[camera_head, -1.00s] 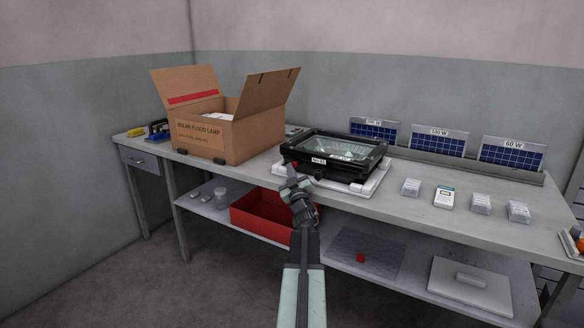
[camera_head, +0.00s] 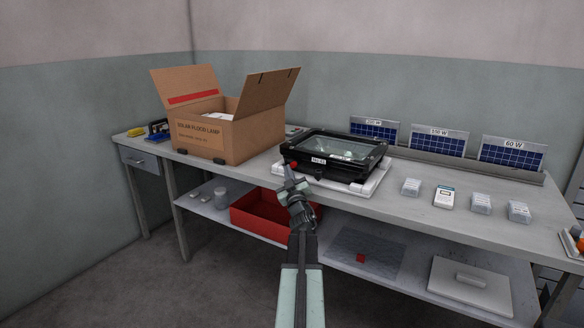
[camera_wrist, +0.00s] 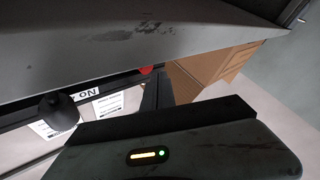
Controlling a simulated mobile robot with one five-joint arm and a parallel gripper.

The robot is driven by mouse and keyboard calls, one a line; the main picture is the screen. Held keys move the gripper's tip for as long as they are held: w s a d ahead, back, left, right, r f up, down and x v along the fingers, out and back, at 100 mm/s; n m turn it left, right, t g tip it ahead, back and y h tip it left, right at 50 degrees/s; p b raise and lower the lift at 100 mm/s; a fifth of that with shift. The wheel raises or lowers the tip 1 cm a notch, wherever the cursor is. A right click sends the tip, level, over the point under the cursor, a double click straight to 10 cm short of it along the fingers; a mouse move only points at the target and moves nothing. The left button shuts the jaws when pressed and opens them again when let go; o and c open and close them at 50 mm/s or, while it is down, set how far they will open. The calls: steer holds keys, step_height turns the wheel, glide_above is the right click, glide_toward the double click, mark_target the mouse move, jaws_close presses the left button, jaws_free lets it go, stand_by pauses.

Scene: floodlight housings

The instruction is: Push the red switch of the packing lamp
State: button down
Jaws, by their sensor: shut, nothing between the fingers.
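The packing lamp is a black floodlight (camera_head: 335,146) with a glass front, lying on a white base on the bench. Its red switch (camera_head: 293,164) shows at its front left corner. My gripper (camera_head: 287,169) is shut and empty, its tip close to the switch, just in front and slightly left. In the wrist view a small red part, the switch (camera_wrist: 146,70), shows just beyond the dark fingers (camera_wrist: 156,92). A white label reading "ON" and a black knob (camera_wrist: 57,111) are to its left. I cannot tell whether the tip touches the switch.
An open cardboard box (camera_head: 205,140) stands left of the lamp. Small cartons (camera_head: 411,187) and solar panels (camera_head: 449,143) are to the right. A red bin (camera_head: 262,218) sits on the lower shelf (camera_head: 410,290). The bench front is clear between lamp and edge.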

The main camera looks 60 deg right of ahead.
steer(key=shift+w+a, duration=0.1)
steer(key=shift+a, duration=2.4)
